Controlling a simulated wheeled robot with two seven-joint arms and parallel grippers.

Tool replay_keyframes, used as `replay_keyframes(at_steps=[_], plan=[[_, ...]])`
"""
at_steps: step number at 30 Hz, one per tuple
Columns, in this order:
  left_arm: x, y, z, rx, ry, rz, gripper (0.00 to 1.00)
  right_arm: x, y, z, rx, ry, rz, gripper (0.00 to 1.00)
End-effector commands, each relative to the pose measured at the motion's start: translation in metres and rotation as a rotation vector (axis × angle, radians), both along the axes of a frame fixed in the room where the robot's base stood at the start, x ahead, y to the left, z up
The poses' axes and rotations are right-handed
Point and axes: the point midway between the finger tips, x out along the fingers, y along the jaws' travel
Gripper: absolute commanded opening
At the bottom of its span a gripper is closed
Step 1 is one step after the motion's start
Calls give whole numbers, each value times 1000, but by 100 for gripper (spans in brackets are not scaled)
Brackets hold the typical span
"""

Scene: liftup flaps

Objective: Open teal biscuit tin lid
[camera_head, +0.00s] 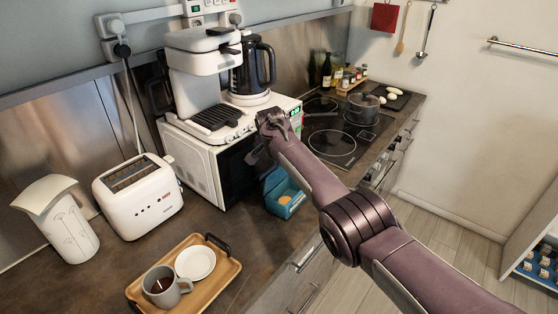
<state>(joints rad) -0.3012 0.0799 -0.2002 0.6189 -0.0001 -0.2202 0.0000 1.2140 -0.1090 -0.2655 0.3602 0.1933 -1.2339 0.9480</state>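The teal biscuit tin (285,207) stands on the counter in front of the microwave, near the counter's front edge. An orange-brown biscuit shows in it, so its inside is at least partly exposed. A teal panel stands up at its back left and looks like the raised lid (273,179). My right gripper (262,158) is above and behind the tin, in front of the microwave door. Its dark fingers point down near the top of the lid. I cannot tell whether they touch it or how far apart they are. My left gripper is out of view.
A white microwave (190,160) bears a coffee maker (205,80) and a kettle (255,68) behind my gripper. A toaster (140,198), a white canister (65,225) and a wooden tray (222,270) with mug and saucer stand left. The counter between tray and tin is clear.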

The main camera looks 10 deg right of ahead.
Motion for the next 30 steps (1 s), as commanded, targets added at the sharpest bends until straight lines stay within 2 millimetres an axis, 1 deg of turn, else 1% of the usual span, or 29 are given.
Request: replay_keyframes(at_steps=[22,23,27,30], plan=[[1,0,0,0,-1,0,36,0,0,0,1,-1,0,0],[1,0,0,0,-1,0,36,0,0,0,1,-1,0,9],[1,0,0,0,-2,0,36,0,0,0,1,-1,0,27],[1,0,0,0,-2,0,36,0,0,0,1,-1,0,27]])
